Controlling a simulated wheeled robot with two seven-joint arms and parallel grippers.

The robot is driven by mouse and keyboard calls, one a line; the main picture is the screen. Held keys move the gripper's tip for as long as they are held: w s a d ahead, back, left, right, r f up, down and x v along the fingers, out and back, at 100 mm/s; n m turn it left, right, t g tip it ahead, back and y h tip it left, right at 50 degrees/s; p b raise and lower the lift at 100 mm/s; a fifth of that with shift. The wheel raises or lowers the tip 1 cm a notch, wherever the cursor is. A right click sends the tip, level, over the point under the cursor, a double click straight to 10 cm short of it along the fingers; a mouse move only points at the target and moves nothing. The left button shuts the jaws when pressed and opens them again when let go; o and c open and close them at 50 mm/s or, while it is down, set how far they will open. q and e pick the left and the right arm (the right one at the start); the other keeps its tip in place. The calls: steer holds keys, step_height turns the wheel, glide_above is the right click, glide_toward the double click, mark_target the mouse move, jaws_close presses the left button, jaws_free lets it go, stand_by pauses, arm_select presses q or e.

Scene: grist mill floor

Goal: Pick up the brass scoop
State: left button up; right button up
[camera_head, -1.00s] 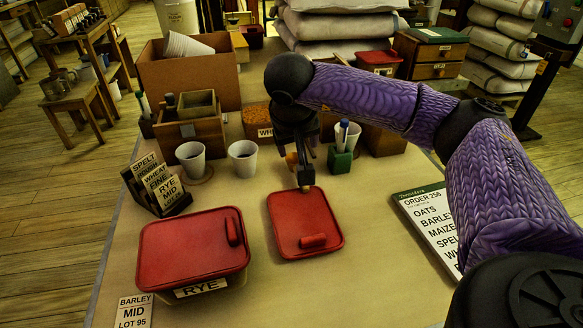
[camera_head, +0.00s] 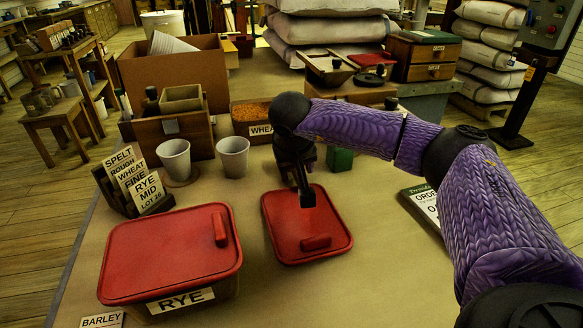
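I cannot make out the brass scoop for certain in the head view. My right gripper (camera_head: 306,196) points down over the red lid (camera_head: 283,218) that lies on the table. Its dark fingers overlap in this view, so their gap is hidden. I see nothing clearly held in it. My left gripper is not in view. An open box of orange grain with a WHEAT label (camera_head: 248,119) stands behind my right gripper, partly covered by my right arm.
A red-lidded RYE tub (camera_head: 170,262) stands at the front left. Two grey cups (camera_head: 233,157) and a label stand (camera_head: 133,184) are on the left. An order board (camera_head: 424,205) lies at right behind my arm. A wooden box with a pan (camera_head: 330,70) stands at the back.

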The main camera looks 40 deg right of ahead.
jaws_close()
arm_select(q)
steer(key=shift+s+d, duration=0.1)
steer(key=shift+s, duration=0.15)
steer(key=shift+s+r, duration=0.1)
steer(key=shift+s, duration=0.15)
arm_select(e)
step_height(320, 180, up, 10)
steer(key=p, duration=0.5)
steer(key=shift+p, duration=0.3)
steer(key=shift+c, duration=2.4)
jaws_free()
jaws_close()
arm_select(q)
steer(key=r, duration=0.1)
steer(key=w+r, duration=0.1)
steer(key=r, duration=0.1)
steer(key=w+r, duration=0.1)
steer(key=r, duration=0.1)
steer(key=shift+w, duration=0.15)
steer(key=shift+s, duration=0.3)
